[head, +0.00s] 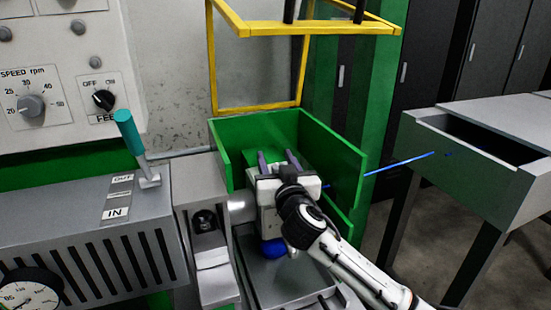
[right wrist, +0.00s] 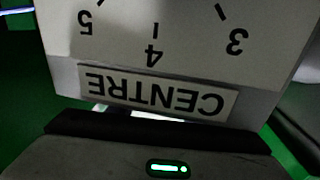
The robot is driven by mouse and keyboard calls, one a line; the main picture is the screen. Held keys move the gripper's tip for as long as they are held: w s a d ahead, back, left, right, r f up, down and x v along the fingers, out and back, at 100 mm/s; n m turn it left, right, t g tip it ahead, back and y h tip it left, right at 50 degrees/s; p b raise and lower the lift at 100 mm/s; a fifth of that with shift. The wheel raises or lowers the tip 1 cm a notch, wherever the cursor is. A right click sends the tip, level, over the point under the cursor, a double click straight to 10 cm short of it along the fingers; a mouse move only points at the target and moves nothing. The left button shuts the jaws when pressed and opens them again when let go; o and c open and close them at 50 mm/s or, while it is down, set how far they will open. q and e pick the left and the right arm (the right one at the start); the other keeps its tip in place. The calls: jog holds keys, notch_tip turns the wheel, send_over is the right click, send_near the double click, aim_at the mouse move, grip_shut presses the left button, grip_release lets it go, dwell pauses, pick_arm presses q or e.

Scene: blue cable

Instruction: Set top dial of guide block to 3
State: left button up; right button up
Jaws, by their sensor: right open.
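In the right wrist view, a pale panel, apparently the guide block's dial face (right wrist: 190,40), fills the top. It appears upside down, with the numbers 5, 4 and 3 and tick marks above a CENTRE label (right wrist: 155,92). The dial knob and its pointer are out of the picture there, so its setting cannot be read. In the head view, my right gripper (head: 278,160) is open inside the green guard, its two fingers pointing away from the camera. The gripper and wrist hide the guide block there. My left gripper is not in view.
Green guard walls (head: 335,150) stand close around my right gripper. A yellow frame (head: 255,108) rises behind. A teal-handled lever (head: 128,130) and a control panel (head: 70,60) stand at left.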

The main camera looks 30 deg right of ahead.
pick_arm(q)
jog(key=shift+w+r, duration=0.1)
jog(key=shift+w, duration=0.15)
pick_arm(e)
jog(key=shift+w, duration=0.1)
jog(key=shift+c, duration=0.9)
jog(key=c, duration=0.9)
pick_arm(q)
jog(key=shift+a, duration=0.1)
